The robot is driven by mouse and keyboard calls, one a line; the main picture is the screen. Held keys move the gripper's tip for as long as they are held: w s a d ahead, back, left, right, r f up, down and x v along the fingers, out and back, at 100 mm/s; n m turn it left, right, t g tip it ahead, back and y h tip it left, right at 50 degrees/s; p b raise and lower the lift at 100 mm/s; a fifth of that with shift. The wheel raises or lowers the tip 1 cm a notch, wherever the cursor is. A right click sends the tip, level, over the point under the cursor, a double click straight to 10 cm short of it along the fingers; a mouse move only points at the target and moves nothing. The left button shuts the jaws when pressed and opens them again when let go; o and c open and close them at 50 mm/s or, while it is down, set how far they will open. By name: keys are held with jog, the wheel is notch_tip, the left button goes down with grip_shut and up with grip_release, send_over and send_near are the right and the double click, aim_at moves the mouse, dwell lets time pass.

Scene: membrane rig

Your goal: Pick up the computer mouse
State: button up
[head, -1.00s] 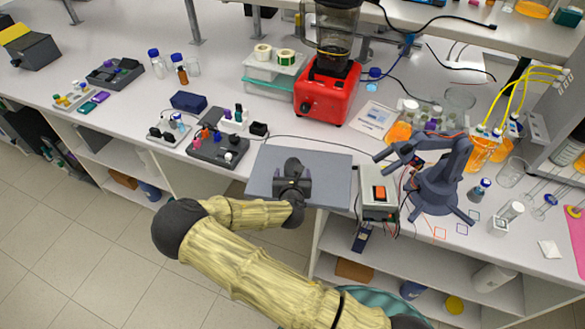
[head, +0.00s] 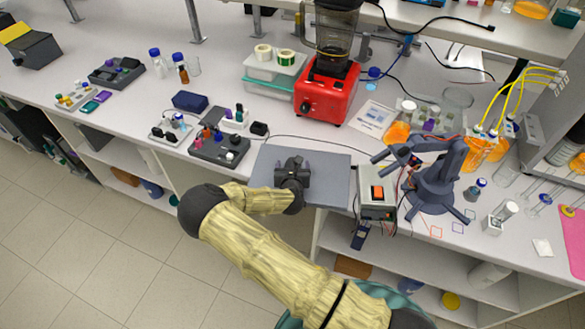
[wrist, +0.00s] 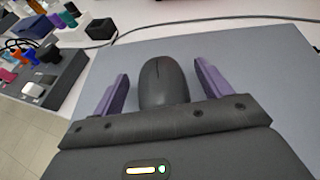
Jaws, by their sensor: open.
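The computer mouse (wrist: 163,82) is a dark grey, rounded body on a flat grey mat (wrist: 233,58). In the wrist view it sits between the two purple fingers of my gripper (wrist: 161,80), with a gap on each side. My gripper is open. The near end of the mouse is hidden behind the gripper body. In the head view my gripper (head: 294,166) is over the mat (head: 328,167), and I cannot make out the mouse there.
A dark tray with small bottles (head: 219,149) stands left of the mat. A power box with an orange switch (head: 377,195) and a small dark robot arm (head: 435,180) stand to the right. A red blender (head: 327,92) is behind. A cable (wrist: 125,36) runs along the mat's far side.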

jog(key=c, duration=1.1)
jog(key=shift+o, duration=0.2)
notch_tip(320, 180, up, 10)
jog(key=b, duration=0.3)
